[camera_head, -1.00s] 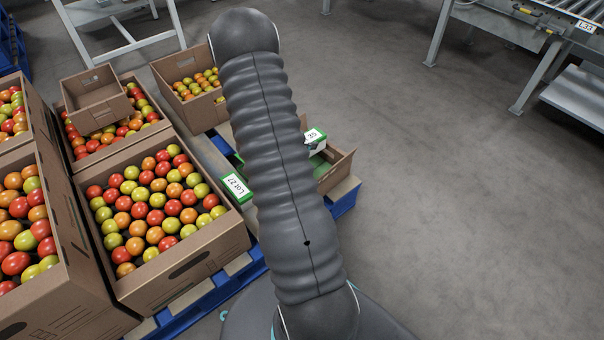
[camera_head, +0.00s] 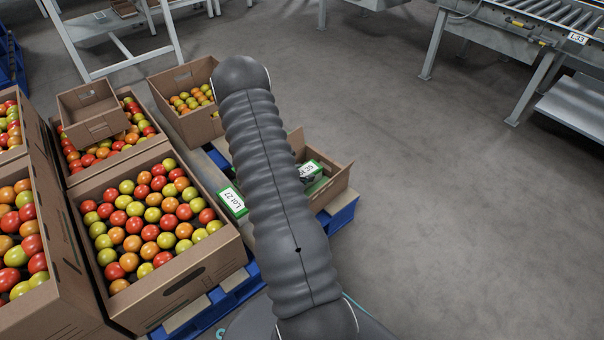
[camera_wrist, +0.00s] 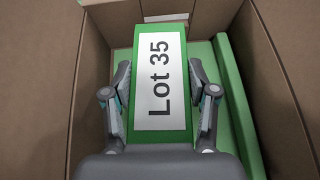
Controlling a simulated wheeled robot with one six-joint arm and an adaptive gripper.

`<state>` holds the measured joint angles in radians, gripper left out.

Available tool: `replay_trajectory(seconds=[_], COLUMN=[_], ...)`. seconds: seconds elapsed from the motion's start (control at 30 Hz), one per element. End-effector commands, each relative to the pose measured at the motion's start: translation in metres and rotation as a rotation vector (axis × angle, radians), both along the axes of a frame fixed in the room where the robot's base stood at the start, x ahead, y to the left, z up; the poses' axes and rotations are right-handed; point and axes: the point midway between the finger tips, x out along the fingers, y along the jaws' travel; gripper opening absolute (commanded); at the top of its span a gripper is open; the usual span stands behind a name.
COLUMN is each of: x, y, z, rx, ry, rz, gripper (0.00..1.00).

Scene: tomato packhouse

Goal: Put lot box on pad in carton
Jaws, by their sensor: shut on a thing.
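The lot box (camera_wrist: 160,82), green with a white "Lot 35" label, is between the fingers of my gripper (camera_wrist: 160,92), which is shut on its sides. In the head view the lot box (camera_head: 310,170) shows inside the open brown carton (camera_head: 338,187), partly behind my arm, and my gripper is hidden there. The wrist view shows the carton walls (camera_wrist: 268,75) around the box. A green pad surface (camera_wrist: 203,62) lies in the carton beside and beyond the box. I cannot tell whether the box touches the pad.
A green "Lot 27" box (camera_head: 232,202) stands left of my arm. Tomato-filled cartons (camera_head: 165,290) crowd the left, with an empty small carton (camera_head: 92,112) on top of one. A blue pallet (camera_head: 342,217) is under the carton.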

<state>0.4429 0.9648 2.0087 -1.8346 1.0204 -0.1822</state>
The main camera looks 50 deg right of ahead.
Motion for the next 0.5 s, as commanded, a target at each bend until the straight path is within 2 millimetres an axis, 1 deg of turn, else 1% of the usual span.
replay_trajectory(seconds=[0.13,0.17,0.2,0.23,0.5], x=[0.0001,0.0000,0.0000,0.0000,0.0000], y=[0.0000,0.0001,0.0001,0.0001,0.0002], z=[-0.0041,-0.0028,-0.0025,-0.0025,-0.0024], rx=[0.000,0.000,0.000,0.000,0.000], ry=[0.000,0.000,0.000,0.001,0.001], rz=[0.000,0.000,0.000,0.000,0.000], gripper=[0.14,0.65,0.75,0.83,0.83])
